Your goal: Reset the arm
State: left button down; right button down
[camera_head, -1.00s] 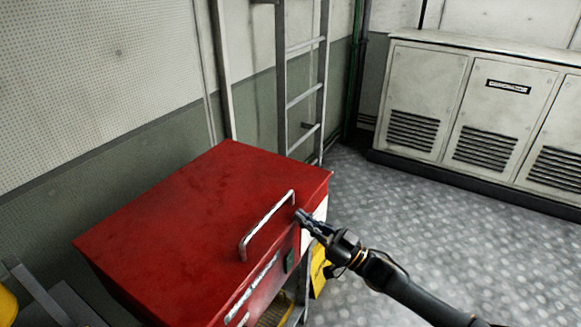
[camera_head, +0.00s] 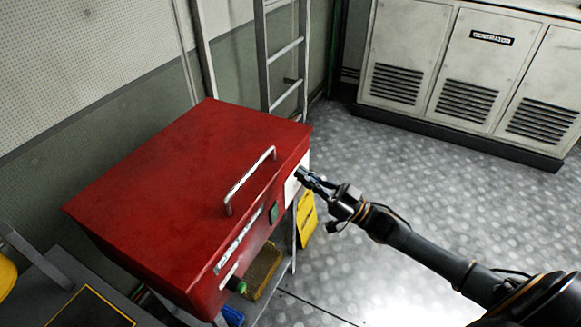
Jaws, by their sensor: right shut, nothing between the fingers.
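My right arm comes in from the lower right. Its gripper (camera_head: 304,176) is shut and empty, at the right end of a red metal box (camera_head: 180,185), in front of a white panel on the box's side. I cannot tell whether the fingertips touch the panel. My left gripper is not in view.
A yellow object (camera_head: 306,213) stands below the box's right end. A metal ladder (camera_head: 286,50) rises behind the box. Grey-white generator cabinets (camera_head: 470,65) stand at the back right. The patterned metal floor (camera_head: 430,170) between them is clear.

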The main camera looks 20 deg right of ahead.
jog(key=s+d+f+m+g+h, duration=0.2)
jog(key=s+f+h, duration=0.2)
jog(key=f, duration=0.9)
jog(key=s+d+f+m+g+h+p, duration=0.1)
jog(key=s+d+f+m+g+h, duration=0.2)
jog(key=f, duration=0.9)
jog(key=s+d+f+m+g+h, duration=0.15)
jog(key=s+f+h, duration=0.45)
jog(key=f, duration=0.7)
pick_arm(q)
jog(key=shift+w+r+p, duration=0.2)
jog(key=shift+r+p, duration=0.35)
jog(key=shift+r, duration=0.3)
pick_arm(e)
jog(key=s+a+f+g, duration=0.3)
jog(key=s+f, duration=0.3)
jog(key=s, duration=0.4)
jog(key=s+a+f+n+g, duration=0.1)
jog(key=s+a+f+g, duration=0.2)
jog(key=s, duration=0.8)
jog(key=s+a+f+g, duration=0.4)
jog(key=s+f, duration=0.4)
jog(key=s, duration=0.3)
jog(key=shift+f+h, duration=0.35)
jog(key=shift+h, duration=0.05)
jog(key=shift+s+a+n, duration=0.1)
jog(key=shift+a+n, duration=0.1)
jog(key=shift+n, duration=0.05)
